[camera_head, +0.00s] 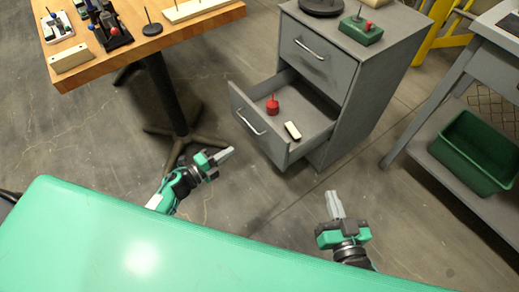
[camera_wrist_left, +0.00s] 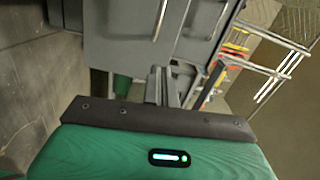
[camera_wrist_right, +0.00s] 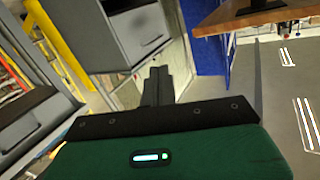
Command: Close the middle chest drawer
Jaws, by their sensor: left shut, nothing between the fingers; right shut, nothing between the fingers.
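The grey chest (camera_head: 365,75) stands ahead of me. Its upper drawer (camera_head: 315,58) is shut. The drawer below it, the middle drawer (camera_head: 252,128), is pulled well out, with a bar handle (camera_head: 250,122) on its front. What lies beneath it is mostly hidden. A red weight-like piece (camera_head: 272,105) and a cream block (camera_head: 292,130) lie inside. My left gripper (camera_head: 228,153) is shut and empty, apart from the drawer front, just below and left of it in the head view. My right gripper (camera_head: 334,200) is shut and empty, below and right of the drawer.
A wooden-topped table (camera_head: 120,60) with several small items stands at left, its dark pedestal (camera_head: 165,95) near the drawer. A grey cart (camera_head: 425,160) holding a green bin (camera_head: 480,150) stands at right. Bare floor (camera_head: 275,195) lies between my grippers and the chest.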

